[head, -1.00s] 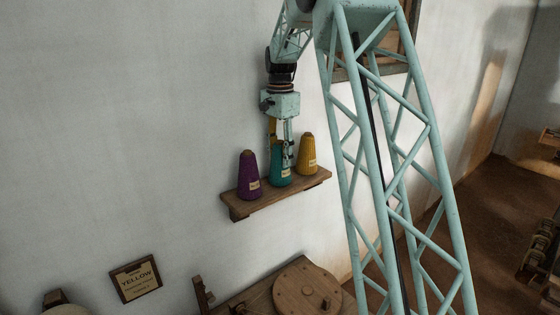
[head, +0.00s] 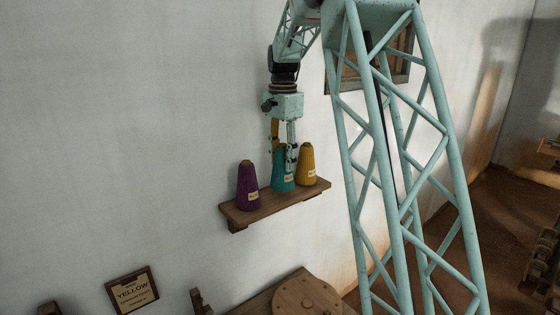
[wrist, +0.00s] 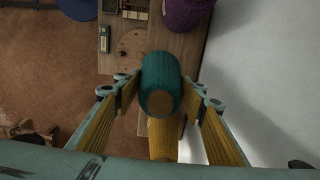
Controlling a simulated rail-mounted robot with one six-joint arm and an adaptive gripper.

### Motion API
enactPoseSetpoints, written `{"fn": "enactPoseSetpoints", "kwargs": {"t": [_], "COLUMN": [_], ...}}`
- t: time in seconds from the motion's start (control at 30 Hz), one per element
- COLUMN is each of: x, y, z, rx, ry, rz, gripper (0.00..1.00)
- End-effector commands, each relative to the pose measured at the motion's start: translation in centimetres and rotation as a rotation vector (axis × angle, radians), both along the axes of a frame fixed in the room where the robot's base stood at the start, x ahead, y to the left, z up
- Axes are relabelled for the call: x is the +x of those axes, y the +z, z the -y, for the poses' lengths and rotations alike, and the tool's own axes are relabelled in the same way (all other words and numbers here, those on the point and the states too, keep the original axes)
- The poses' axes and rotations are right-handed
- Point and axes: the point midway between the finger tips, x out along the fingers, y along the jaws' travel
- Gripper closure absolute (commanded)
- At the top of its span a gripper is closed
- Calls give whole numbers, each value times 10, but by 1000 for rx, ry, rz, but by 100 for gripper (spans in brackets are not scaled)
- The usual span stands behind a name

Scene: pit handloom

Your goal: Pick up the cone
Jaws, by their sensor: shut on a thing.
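The teal cone (head: 283,181) is between the purple and yellow cones on the wall shelf (head: 262,210). My gripper (head: 284,158) points down and is shut on the teal cone's upper part. The cone is upright and looks raised slightly above the shelf. In the wrist view the teal cone (wrist: 161,75) shows between my two fingers (wrist: 160,83), top towards the camera. The purple cone (head: 247,187) stands on the left and the yellow cone (head: 307,165) on the right, close beside the teal one. Part of the teal cone is hidden by my fingers.
A framed card reading "YELLOW" (head: 132,291) hangs on the wall at lower left. A round wooden disc (head: 306,295) lies on a wooden surface below the shelf. The wall is close behind the cones. Space above the shelf is clear apart from my arm.

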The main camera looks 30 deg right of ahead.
Motion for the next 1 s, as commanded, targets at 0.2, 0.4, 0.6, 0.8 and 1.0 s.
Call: {"fn": "enactPoseSetpoints", "kwargs": {"t": [0.2, 0.4, 0.6, 0.8, 1.0], "x": [-32, -61, -89, -111, -125], "y": [3, 6, 9, 11, 12], "z": [0, -1, -2, -2, -3], "rx": [0, 0, 0, -1, 0], "ry": [-1, -2, -1, -1, -1], "rz": [0, 1, 1, 1, 1], "gripper": [82, 82, 82, 82, 82]}}
